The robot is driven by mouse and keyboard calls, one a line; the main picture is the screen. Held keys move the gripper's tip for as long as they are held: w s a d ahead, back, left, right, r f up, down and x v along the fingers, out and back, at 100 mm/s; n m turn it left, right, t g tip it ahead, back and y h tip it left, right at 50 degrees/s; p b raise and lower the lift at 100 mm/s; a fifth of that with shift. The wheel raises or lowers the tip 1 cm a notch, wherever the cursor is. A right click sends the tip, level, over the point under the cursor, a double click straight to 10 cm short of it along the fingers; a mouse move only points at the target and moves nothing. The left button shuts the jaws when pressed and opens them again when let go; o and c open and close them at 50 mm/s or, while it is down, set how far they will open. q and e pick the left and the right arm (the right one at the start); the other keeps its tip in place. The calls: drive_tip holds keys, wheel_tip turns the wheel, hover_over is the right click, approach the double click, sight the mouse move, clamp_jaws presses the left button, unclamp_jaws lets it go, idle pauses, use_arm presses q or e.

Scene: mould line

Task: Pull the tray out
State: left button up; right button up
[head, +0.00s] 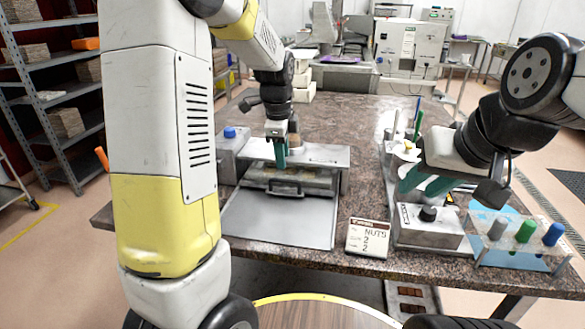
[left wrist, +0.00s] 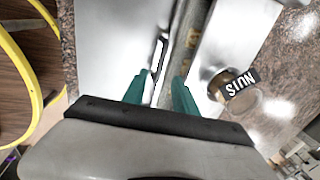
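The tray (head: 312,184) sits in the metal housing (head: 325,153), with its dark handle (head: 287,191) facing the front. A flat grey plate (head: 275,221) lies before it. My left gripper (head: 281,164) points down just above the tray front, near the handle. In the left wrist view its two green fingers (left wrist: 162,84) are apart, with the thin handle (left wrist: 159,57) near the gap between them; contact cannot be told. My right gripper (head: 414,190) is open and empty above a small metal box with a black knob (head: 428,213), far right of the tray.
A rack with grey, green and blue capped pieces (head: 523,232) is at the front right. A blue knob (head: 229,132) tops the box at left.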

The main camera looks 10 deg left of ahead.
sight(284, 180)
use_arm(q)
drive_tip(key=f, duration=0.2)
drive_tip(key=w+f, duration=0.1)
drive_tip(key=f, duration=0.5)
drive_tip(key=shift+w, duration=0.35)
clamp_jaws()
drive_tip(key=shift+r, duration=0.1)
idle(0.9)
